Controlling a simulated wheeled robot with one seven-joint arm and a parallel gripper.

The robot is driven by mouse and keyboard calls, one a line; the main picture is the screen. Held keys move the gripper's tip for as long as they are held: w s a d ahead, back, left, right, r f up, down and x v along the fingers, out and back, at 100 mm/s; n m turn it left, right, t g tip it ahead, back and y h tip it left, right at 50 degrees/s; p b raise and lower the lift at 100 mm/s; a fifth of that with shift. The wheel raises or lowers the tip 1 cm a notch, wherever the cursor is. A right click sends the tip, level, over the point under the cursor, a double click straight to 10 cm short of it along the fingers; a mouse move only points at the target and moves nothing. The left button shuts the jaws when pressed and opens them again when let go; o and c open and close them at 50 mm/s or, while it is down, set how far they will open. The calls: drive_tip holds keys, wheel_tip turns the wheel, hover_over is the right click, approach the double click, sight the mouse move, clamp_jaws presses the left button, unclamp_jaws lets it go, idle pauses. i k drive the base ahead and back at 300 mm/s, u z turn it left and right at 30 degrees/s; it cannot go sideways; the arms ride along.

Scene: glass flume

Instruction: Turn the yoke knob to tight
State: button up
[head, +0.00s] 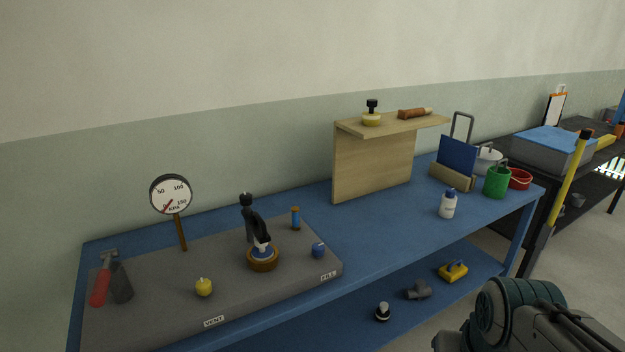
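On the grey board (140,310) on the blue bench stands a device with a dark upright post, a black slanted arm and a blue-and-white part set in a round brown base (263,262). A small black knob (246,198) tops the post; it looks like the yoke knob, though its setting is too small to read. Nothing touches it. My arm shows only at the lower right, well away from the device. My gripper is not in view.
A dial gauge (171,195), yellow knob (204,287), blue knob (318,250), blue-and-orange cylinder (296,218) and red-handled tool (101,283) surround the device. A wooden shelf stand (372,165), white bottle (447,204) and green bucket (497,182) stand farther right.

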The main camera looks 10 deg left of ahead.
sight(245, 198)
drive_tip(key=z, duration=0.25)
drive_tip(key=i, duration=0.7)
drive_tip(key=u, duration=0.75)
drive_tip(key=i, duration=0.8)
drive_tip(key=u, duration=0.9)
